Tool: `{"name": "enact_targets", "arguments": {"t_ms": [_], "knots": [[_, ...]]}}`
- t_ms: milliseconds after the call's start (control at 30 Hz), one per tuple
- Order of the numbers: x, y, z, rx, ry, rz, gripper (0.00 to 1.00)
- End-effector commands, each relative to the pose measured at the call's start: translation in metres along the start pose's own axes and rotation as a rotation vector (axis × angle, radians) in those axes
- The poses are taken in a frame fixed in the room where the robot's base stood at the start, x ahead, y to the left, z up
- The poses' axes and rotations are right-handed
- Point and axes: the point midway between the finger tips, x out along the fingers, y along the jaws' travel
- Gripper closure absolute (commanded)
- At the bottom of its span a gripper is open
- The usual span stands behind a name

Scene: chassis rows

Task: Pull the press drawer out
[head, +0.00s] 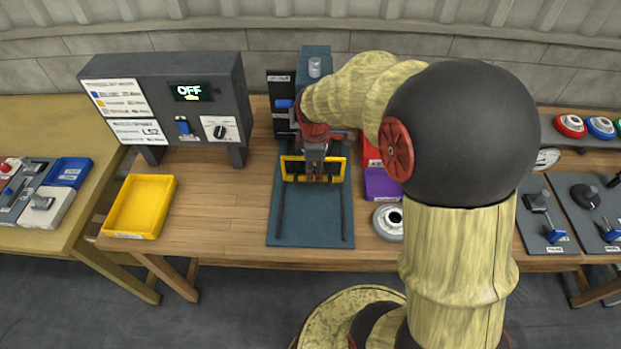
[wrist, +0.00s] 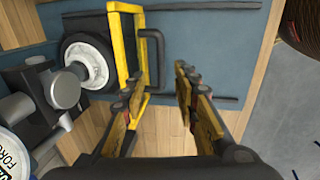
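The press (head: 316,60) stands at the back of a dark blue base plate (head: 312,228) with two dark rails. Its drawer (head: 291,168) shows a yellow frame at the front. In the wrist view the yellow drawer frame (wrist: 118,58) has a black bar handle (wrist: 159,58) on its outer side, with a white round part (wrist: 88,60) behind it. My gripper (wrist: 158,80) is open, its fingers apart near the handle, and I see nothing held. In the head view my gripper (head: 314,176) covers the middle of the drawer front and hides the handle.
A yellow tray (head: 140,206) and a control box reading OFF (head: 165,100) stand left of the press. A purple bin (head: 382,184), a red bin (head: 371,152) and a grey disc (head: 388,222) sit close at its right. The front base plate is clear.

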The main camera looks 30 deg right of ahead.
Motion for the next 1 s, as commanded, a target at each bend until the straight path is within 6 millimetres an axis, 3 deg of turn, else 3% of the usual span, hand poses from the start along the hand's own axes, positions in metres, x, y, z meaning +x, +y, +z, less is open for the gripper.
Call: {"name": "enact_targets", "arguments": {"t_ms": [500,933,1000], "knots": [[0.068,-0.001,0.000,-0.006,0.000,-0.001,0.70],[0.076,-0.001,0.000,-0.005,0.000,-0.001,0.70],[0.076,-0.001,0.000,-0.005,0.000,-0.001,0.74]]}}
